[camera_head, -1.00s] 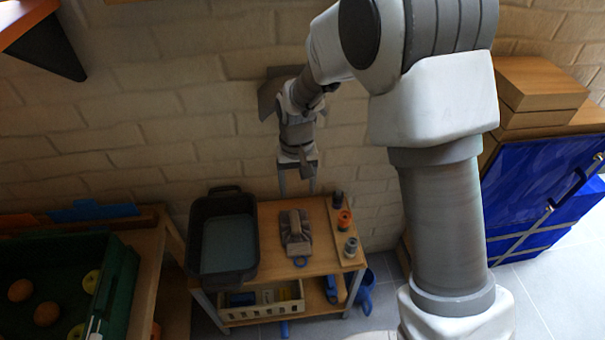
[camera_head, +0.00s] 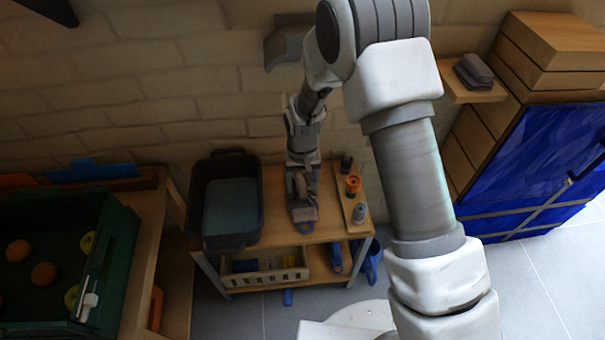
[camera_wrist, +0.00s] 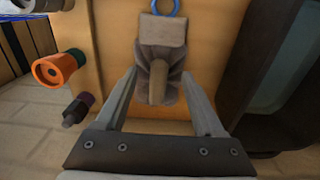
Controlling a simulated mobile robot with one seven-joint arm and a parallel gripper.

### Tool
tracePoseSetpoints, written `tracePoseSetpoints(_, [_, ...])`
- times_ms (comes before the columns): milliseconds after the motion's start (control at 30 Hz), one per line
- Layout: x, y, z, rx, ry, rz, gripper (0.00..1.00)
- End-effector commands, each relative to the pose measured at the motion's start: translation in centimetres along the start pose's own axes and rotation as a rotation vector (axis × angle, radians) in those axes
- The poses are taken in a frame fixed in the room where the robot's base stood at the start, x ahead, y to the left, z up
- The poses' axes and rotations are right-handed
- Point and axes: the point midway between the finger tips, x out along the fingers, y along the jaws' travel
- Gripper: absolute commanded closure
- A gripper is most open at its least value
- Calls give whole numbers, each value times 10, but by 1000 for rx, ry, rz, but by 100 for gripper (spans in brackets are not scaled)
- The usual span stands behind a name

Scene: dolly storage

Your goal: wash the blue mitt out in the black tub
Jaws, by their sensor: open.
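The mitt (camera_head: 303,213) looks grey-brown rather than blue, with a pale cuff and a blue hanging loop (camera_wrist: 166,7). It lies on the wooden top of a small trolley; the wrist view shows the mitt (camera_wrist: 160,62) close up. My gripper (camera_wrist: 158,74) is open, its two fingers on either side of the mitt's thumb-like middle part. I cannot tell whether the fingers touch it. In the head view my gripper (camera_head: 300,180) partly hides the mitt. The black tub (camera_head: 256,200) stands left of the mitt and holds grey-blue water. Part of the tub (camera_wrist: 243,70) shows at right in the wrist view.
Right of the mitt, a wooden strip holds an orange-topped piece (camera_head: 353,185) and other small cylinders. A cream basket (camera_head: 292,275) sits on the shelf below. A green crate (camera_head: 122,240) with fruit is at left, a blue cabinet (camera_head: 540,150) at right.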

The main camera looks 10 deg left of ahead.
Motion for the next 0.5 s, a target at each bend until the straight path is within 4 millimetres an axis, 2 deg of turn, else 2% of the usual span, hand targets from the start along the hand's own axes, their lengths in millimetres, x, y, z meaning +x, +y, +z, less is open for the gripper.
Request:
tracePoseSetpoints(33, [12, 0, 0, 0, -1, 0, 30])
tracePoseSetpoints(200, [29, 0, 0, 0, 1, 0, 30])
tracePoseSetpoints(500, [36, 0, -1, 0, 2, 0, 30])
